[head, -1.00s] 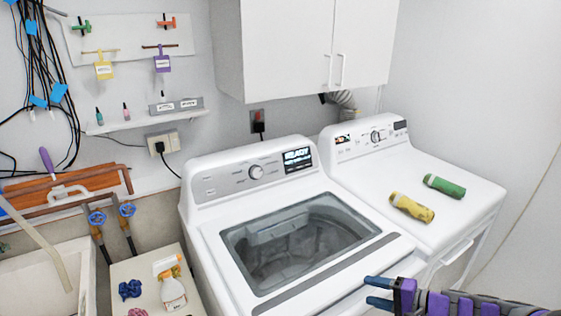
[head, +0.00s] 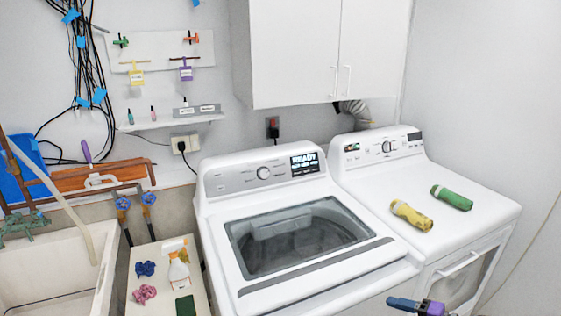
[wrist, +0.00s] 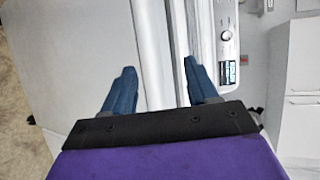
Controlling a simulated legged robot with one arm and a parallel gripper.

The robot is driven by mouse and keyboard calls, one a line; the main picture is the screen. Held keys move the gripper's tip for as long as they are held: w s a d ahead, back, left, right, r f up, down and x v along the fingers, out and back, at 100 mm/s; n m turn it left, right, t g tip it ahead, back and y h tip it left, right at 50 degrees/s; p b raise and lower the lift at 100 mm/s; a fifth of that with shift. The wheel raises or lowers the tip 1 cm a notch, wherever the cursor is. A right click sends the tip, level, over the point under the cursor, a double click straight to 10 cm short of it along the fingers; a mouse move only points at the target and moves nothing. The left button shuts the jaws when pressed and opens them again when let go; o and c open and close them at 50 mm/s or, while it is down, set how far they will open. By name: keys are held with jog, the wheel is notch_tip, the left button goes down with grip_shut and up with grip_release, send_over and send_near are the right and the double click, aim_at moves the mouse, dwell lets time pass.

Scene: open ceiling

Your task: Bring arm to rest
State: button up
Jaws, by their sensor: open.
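My gripper (head: 414,304) shows at the bottom right of the head view, low in front of the dryer. In the wrist view my gripper (wrist: 160,88) has its two blue fingers spread apart with nothing between them. White machine surfaces lie beyond the fingers in that view. In the head view the washer (head: 222,262) stands left of the gripper, its lid opening showing an empty-looking drum. The dryer (head: 480,212) stands right of the washer and behind the gripper.
White cabinets (head: 310,52) hang above the machines.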

jog(key=s+a+r+n+g, duration=0.3)
jog(key=a+r, duration=0.1)
jog(key=a, duration=0.4)
jog(key=s+a+r+n+g, duration=0.3)
jog(key=a+r+n+g, duration=0.15)
jog(key=a, duration=0.45)
jog(key=s+a+r+n+g+h, duration=0.2)
jog(key=s+a+g+h, duration=0.3)
jog(key=s, duration=0.6)
jog(key=s+d+t+h, duration=0.1)
jog(key=s+d+h, duration=0.1)
jog(key=s, duration=0.5)
jog(key=s+d+t+h, duration=0.1)
jog(key=s+d+h, duration=0.2)
jog(key=s, duration=0.3)
jog(key=shift+s+r+h, duration=0.2)
jog(key=shift+s+h, duration=0.2)
